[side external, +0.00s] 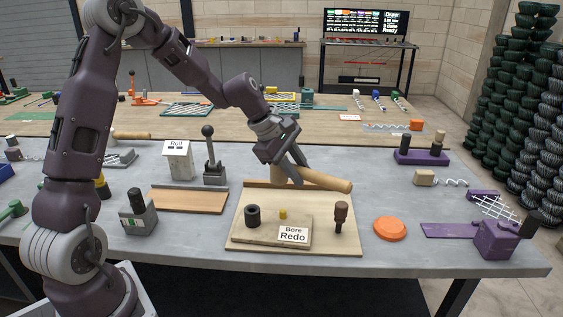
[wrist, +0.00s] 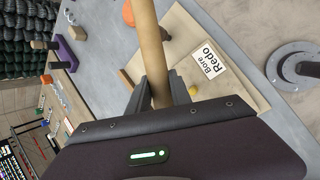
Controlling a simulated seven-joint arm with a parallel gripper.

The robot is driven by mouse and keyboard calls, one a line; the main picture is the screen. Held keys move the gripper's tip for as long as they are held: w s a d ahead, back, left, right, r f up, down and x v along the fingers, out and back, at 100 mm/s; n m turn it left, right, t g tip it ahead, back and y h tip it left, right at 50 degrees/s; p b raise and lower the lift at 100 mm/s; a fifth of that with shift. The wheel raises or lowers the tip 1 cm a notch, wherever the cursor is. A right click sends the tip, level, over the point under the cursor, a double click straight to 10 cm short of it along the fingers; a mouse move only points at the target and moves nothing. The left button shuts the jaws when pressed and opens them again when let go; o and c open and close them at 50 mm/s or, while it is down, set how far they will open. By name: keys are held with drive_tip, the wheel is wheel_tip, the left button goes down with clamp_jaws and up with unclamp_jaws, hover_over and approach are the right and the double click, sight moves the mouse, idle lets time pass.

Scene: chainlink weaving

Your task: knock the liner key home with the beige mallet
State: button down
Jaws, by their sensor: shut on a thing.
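The beige mallet (side external: 328,180) is in my gripper (side external: 292,176), which is shut on its round shaft above the back of a pale board (side external: 245,242). The shaft slants slightly down to the right; in the wrist view the mallet (wrist: 151,45) runs between both fingers (wrist: 158,98). The board carries a black ring (side external: 252,215), a small yellow peg (side external: 283,214) and a brown knobbed peg (side external: 341,216). The yellow peg also shows in the wrist view (wrist: 193,91). I cannot tell for certain which piece is the liner key. The mallet is apart from these pieces.
A "Bore Redo" card (side external: 293,234) lies at the board's front. An orange disc (side external: 390,228) is to the right, a purple fixture (side external: 497,238) farther right. A lever stand (side external: 214,165) and "Roll" box (side external: 177,160) stand behind left. Bare grey table lies around the disc.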

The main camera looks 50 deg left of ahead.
drive_tip(key=shift+s+d+r+m, duration=0.15)
drive_tip(key=shift+s+d+m, duration=0.1)
drive_tip(key=shift+d, duration=0.35)
drive_tip(key=shift+s+d+r+m, duration=0.1)
drive_tip(key=shift+s+d+m, duration=0.15)
drive_tip(key=shift+d, duration=0.3)
drive_tip(key=shift+f, duration=2.7)
